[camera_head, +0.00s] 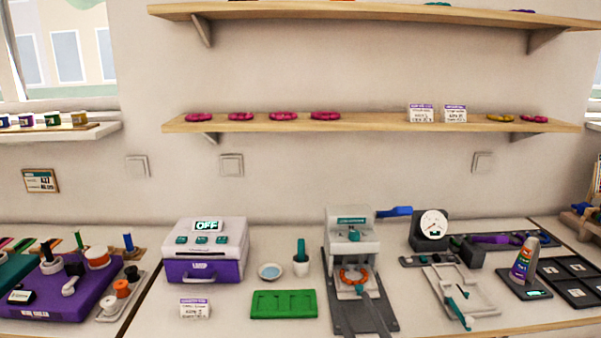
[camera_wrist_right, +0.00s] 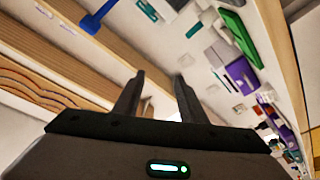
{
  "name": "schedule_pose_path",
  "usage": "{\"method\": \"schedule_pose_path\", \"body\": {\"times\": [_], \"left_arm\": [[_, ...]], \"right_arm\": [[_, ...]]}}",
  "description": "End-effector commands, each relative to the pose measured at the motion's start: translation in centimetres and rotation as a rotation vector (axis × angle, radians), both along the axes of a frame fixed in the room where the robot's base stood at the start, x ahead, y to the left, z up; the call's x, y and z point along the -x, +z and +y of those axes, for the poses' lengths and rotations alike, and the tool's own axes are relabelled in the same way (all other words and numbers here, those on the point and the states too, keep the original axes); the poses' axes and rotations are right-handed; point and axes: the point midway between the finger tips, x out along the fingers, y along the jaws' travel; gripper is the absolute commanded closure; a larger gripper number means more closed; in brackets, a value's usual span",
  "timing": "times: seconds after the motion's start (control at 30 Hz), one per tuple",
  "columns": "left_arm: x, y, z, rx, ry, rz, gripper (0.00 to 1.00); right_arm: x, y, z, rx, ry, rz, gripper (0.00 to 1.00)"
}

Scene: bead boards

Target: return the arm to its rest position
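My right gripper (camera_wrist_right: 160,80) shows in the right wrist view, with its two dark fingers apart and nothing between them. It is in the air, away from the worktop things. No gripper or arm is clearly visible in the head view. My left gripper is not in view.
The worktop (camera_head: 230,319) carries a purple-and-white machine reading OFF (camera_head: 203,270), a green tray (camera_head: 284,304), a grey-white press (camera_head: 352,235) with an orange ring (camera_head: 353,275), and a white dial (camera_head: 434,224). A wall shelf (camera_head: 370,122) with pink rings runs above.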

Motion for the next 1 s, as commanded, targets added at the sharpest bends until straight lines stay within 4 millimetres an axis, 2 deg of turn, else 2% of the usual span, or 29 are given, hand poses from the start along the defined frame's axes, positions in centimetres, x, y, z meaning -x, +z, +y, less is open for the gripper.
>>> {"method": "schedule_pose_path", "body": {"times": [0.03, 0.1, 0.17, 0.3, 0.4, 0.5, 0.7, 1.0], "left_arm": [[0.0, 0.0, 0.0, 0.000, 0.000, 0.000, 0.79], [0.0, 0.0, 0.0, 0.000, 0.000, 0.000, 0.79], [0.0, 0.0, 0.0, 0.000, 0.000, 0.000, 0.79], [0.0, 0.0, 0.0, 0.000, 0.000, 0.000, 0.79], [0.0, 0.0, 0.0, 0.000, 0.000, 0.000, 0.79], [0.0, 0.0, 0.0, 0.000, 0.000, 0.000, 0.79], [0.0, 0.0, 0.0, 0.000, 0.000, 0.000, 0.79], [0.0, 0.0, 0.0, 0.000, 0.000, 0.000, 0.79]], "right_arm": [[1.1, -2.9, -1.6, -0.040, -0.045, 0.103, 0.62], [2.6, -6.5, -3.6, -0.086, -0.103, 0.240, 0.62], [4.3, -9.6, -5.0, -0.122, -0.147, 0.356, 0.62], [9.5, -16.2, -7.7, -0.188, -0.238, 0.622, 0.62], [14.1, -20.3, -9.0, -0.226, -0.293, 0.806, 0.62], [18.7, -23.5, -9.9, -0.254, -0.335, 0.970, 0.62], [25.5, -26.7, -10.6, -0.281, -0.381, 1.189, 0.62], [32.7, -28.8, -11.0, -0.297, -0.418, 1.402, 0.62]]}}
